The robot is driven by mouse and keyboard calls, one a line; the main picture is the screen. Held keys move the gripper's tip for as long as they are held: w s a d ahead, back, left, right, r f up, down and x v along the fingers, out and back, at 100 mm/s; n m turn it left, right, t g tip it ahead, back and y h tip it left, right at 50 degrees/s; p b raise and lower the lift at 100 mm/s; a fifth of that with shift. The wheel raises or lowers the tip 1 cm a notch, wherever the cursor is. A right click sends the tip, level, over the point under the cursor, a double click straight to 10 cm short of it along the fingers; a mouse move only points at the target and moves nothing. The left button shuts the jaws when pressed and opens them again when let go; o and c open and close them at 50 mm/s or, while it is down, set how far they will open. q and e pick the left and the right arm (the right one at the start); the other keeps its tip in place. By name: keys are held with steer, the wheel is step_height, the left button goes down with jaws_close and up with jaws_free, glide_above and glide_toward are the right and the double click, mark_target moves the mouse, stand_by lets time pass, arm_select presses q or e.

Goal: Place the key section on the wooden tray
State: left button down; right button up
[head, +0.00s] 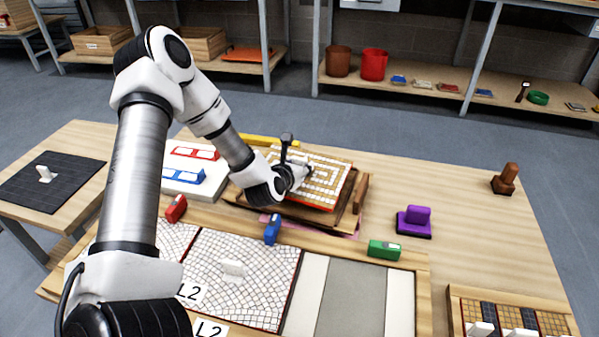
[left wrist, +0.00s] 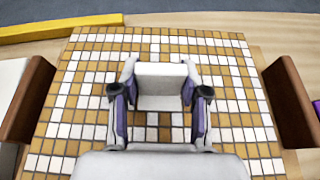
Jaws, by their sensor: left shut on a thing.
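The key section (head: 330,180), a panel of tan and white tiles in a key pattern with an orange-red edge, lies flat over the wooden tray (head: 358,196). In the left wrist view the panel (left wrist: 75,105) fills the middle, between the tray's brown end blocks (left wrist: 292,98). My left gripper (head: 303,170) is over the panel's middle. In the left wrist view its fingers (left wrist: 160,98) are shut on the panel's white handle (left wrist: 160,78). I cannot tell whether the panel touches the tray. My right gripper is not in view.
A white board with red and blue pieces (head: 184,176) is left of the tray. A purple stamp-like block (head: 415,220) and a green block (head: 384,249) are at right. A mesh-covered panel (head: 240,285) lies in front. The table's right side is mostly clear.

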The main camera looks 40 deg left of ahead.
arm_select(q)
step_height(320, 180, down, 4)
steer(key=shift+r+b, duration=0.15)
steer(key=shift+b, duration=0.4)
steer(key=c, duration=0.6)
jaws_free()
steer(key=shift+d, duration=0.1)
steer(key=p+v, duration=0.3)
steer(key=v, duration=0.8)
steer(key=shift+s+r, duration=0.2)
steer(key=shift+s+d, duration=0.1)
steer(key=shift+s, duration=0.2)
